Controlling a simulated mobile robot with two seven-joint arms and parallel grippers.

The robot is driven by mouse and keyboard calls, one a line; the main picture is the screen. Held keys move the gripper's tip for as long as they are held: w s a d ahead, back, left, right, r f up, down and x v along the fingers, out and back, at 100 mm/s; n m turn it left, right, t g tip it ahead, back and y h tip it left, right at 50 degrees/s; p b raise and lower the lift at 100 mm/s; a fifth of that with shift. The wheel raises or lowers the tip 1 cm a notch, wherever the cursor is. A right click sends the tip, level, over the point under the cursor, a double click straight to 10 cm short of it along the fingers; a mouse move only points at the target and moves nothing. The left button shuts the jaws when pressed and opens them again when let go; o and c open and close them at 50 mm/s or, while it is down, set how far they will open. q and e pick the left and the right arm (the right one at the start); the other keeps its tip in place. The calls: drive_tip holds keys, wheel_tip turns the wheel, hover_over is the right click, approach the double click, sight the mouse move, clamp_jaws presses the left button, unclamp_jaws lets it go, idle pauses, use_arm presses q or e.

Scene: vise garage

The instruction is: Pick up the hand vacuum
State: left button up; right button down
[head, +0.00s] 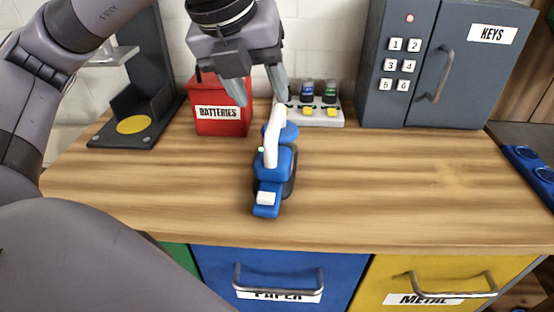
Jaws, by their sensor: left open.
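The hand vacuum (268,182) is blue with a white handle and a dark side. It lies on the wooden workbench (380,190), near the middle, with its blue nozzle end toward the front edge. My left gripper (257,100) is above and behind the vacuum, pointing down. Its two grey fingers are spread apart with nothing seen between them. The fingertips look close to the rear of the white handle, but I cannot tell whether they touch it. My right gripper is not in view.
A red batteries box (222,122) and a battery charger (320,112) stand just behind the vacuum. A dark key cabinet (455,60) is at the back right. A black stand with a yellow disc (133,124) is at the left. The bench's right half is clear.

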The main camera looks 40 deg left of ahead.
sight(275, 117)
use_arm(q)
drive_tip(key=x, duration=0.7)
drive_tip(key=shift+w+d+f, duration=0.1)
drive_tip(key=shift+d+f, duration=0.15)
drive_tip(key=shift+f, duration=0.1)
clamp_jaws()
idle(1.0)
drive_tip(key=shift+r, duration=0.15)
